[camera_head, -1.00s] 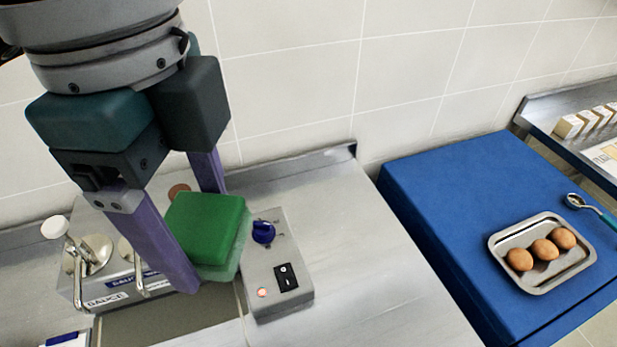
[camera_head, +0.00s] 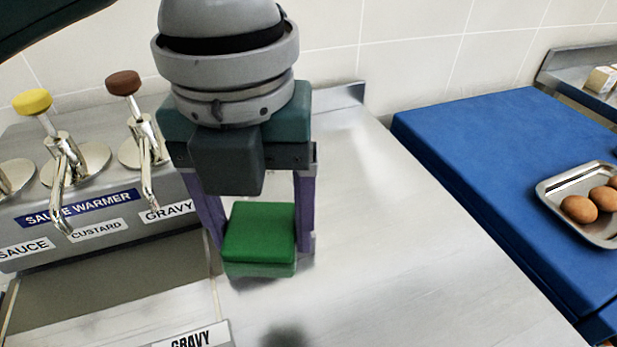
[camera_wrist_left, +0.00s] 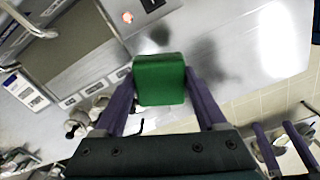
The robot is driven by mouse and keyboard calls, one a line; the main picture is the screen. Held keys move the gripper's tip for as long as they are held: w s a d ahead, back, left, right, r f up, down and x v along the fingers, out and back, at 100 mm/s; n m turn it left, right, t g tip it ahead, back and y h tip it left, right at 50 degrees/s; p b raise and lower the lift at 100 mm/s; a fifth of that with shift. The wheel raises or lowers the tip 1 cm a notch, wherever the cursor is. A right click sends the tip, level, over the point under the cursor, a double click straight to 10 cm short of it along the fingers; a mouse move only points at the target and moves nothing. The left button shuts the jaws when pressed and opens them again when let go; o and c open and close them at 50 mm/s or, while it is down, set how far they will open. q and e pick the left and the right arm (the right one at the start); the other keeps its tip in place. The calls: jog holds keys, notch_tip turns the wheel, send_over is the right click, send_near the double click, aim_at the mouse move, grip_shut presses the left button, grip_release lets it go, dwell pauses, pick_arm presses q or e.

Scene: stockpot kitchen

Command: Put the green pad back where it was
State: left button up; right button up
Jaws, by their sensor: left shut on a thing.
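The green pad (camera_head: 260,232) is a small, thick block with a paler green lower layer. My left gripper (camera_head: 258,240) is shut on it, with one purple finger on each side. It appears to hang above the bare steel counter (camera_head: 370,255), right of the sauce warmer (camera_head: 100,222). In the left wrist view the pad (camera_wrist_left: 160,78) sits between the fingertips, with counter around it. My right gripper (camera_wrist_left: 281,142) shows at the lower right of that view, its fingers apart and empty.
Pump taps stand on the warmer. A control box (camera_wrist_left: 150,8) with a lit red lamp is at the top of the wrist view. A blue surface (camera_head: 480,170) at right holds a metal tray (camera_head: 562,205) with brown eggs. The counter right of the pad is clear.

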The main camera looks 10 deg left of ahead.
pick_arm(q)
jog(key=b, duration=0.1)
send_over(277, 307)
notch_tip(277, 307, down, 10)
jog(key=shift+r, duration=0.25)
jog(key=shift+f+b, duration=0.6)
jog(key=shift+f, duration=1.35)
jog(key=shift+f, duration=0.1)
jog(key=o, duration=1.2)
jog(key=shift+o, duration=0.2)
jog(key=shift+r, duration=0.2)
notch_tip(277, 307, up, 12)
jog(key=shift+f+p, duration=0.1)
jog(key=shift+p, duration=1.1)
